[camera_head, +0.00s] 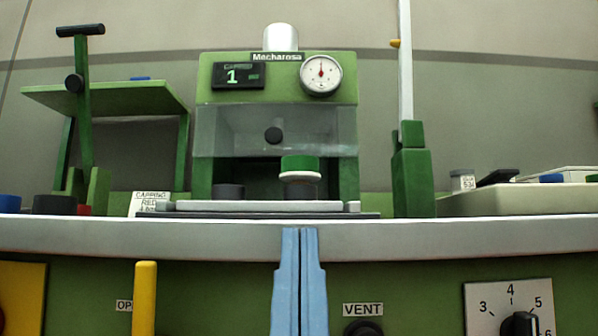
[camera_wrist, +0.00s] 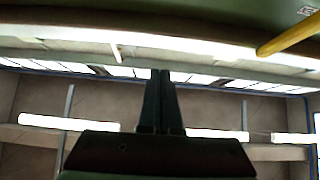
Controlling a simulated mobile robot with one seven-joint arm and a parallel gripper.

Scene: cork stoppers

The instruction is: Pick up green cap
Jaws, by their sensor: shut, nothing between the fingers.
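A green cap (camera_head: 300,164) with a white lower rim sits inside the capping machine (camera_head: 277,130), right of centre, in the head view. It is above the white plate (camera_head: 255,206) at the machine's foot; what bears it is not clear. My gripper (camera_head: 299,232) is light blue, pointing up in front of the counter's edge, below the cap and well apart from it. Its fingers are together with nothing between them. The wrist view shows the dark fingers (camera_wrist: 162,75) together against walls and lights; the cap is not in that view.
A clear guard (camera_head: 235,130) with a dark knob hangs across the machine's upper front. The counter edge (camera_head: 150,232) lies behind my gripper. A green lever stand (camera_head: 85,110) is at left, a green post (camera_head: 411,180) right. A yellow handle (camera_head: 145,298) sticks up in front.

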